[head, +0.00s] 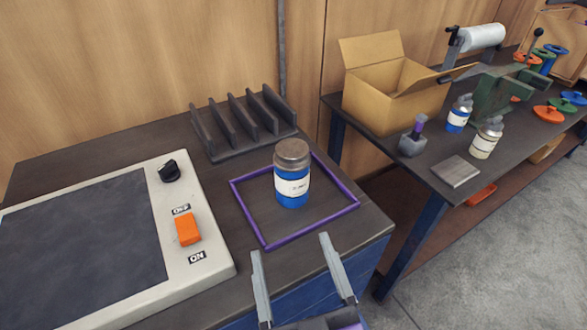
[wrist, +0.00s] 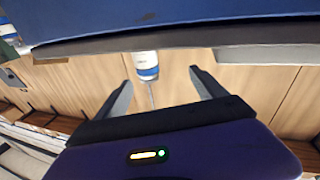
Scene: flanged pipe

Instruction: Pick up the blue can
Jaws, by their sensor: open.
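The blue can (head: 292,184) has a white label and a grey-brown lid. It stands upright inside a purple square outline (head: 245,215) on the dark near table. My gripper (head: 290,243) is open and empty, in front of the can and apart from it in the head view. In the wrist view the can (wrist: 146,68) shows beyond and between the fingertips of my gripper (wrist: 158,78), partly cut off by the table edge.
A panel with an orange switch (head: 188,230) and a black knob lies left of the can. A dark slotted rack (head: 240,125) stands behind it. A second table to the right holds an open cardboard box (head: 385,100), another blue can (head: 459,115) and a cream can (head: 486,140).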

